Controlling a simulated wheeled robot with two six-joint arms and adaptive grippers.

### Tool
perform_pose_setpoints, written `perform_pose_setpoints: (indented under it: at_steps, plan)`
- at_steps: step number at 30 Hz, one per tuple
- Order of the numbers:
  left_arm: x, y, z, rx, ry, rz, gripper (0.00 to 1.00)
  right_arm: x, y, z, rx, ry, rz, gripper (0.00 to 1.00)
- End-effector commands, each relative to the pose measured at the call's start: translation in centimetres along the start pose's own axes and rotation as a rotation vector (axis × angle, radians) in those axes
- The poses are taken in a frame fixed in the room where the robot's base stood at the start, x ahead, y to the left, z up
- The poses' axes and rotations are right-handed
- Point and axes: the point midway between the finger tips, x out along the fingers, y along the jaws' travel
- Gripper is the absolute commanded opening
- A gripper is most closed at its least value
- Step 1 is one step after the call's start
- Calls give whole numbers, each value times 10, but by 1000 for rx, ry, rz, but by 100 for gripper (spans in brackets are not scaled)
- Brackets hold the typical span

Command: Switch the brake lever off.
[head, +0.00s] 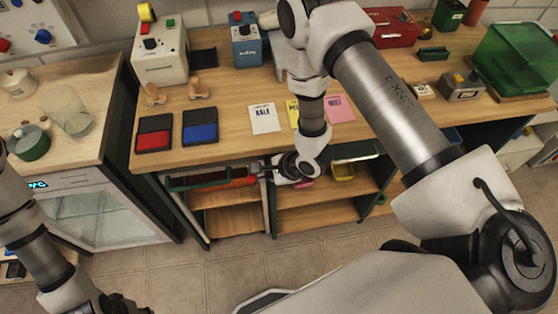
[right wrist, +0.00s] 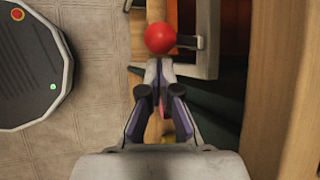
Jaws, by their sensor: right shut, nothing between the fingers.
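A red ball knob (right wrist: 160,38), which looks like the end of the brake lever, shows in the right wrist view beside a pale metal frame. My right gripper (right wrist: 159,68) is shut and empty, with its fingertips just short of the knob. In the head view my right gripper (head: 271,168) reaches in at the front of the shelf under the bench, pointing left. The knob cannot be made out clearly there. My left gripper (head: 112,304) is partly in view at the bottom left edge, far from the shelf, and its fingers are not clear.
The wooden bench (head: 235,142) overhangs the open shelf (head: 315,216). Red and blue trays (head: 200,126) and label cards (head: 264,118) lie on it. The floor (head: 200,270) in front is clear.

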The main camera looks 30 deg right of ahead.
Motion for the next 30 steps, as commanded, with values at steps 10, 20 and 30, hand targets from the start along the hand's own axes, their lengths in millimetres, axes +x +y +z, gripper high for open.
perform_pose_setpoints:
  at_steps: [10,20,30]
  plan:
    - [22,0,0,0,0,0,40,-46,-7,-21,8,0,-3,0]
    - [24,0,0,0,0,0,40,-87,-18,-21,4,2,3,0]
    - [24,0,0,0,0,0,40,-87,-18,-21,3,2,4,0]
